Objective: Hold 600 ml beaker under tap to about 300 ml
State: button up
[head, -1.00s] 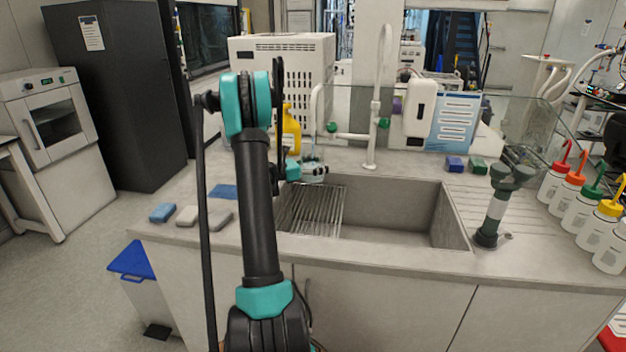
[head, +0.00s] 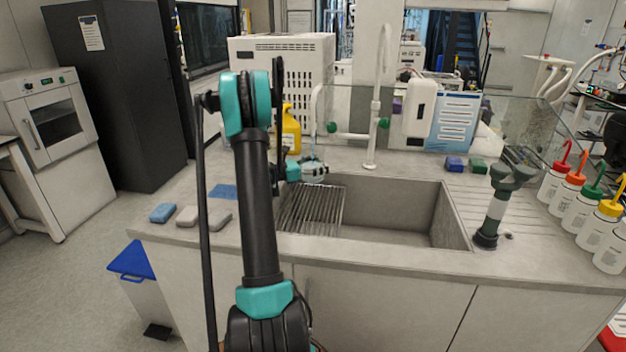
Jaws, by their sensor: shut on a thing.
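My gripper (head: 303,171) is at the left back corner of the sink, largely hidden behind my arm. It is shut on the clear beaker (head: 314,171), of which only a small part shows. The beaker is held over the sink's left back edge, under the white curved spout of the tap (head: 317,105). The tap has green knobs and a tall white column. The water level and the beaker's markings are too small to read.
The sink (head: 390,215) has a metal rack (head: 312,208) on its left. Sponges (head: 187,215) lie to the left. A yellow bottle (head: 291,133) stands behind my arm. Wash bottles (head: 583,212) line the right. A dark green and white fixture (head: 494,205) stands right of the sink.

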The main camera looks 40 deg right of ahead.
jog(key=s+a, duration=0.6)
jog(key=s, duration=0.1)
jog(key=shift+s+a, duration=0.2)
jog(key=shift+a, duration=0.15)
jog(key=shift+w, duration=0.1)
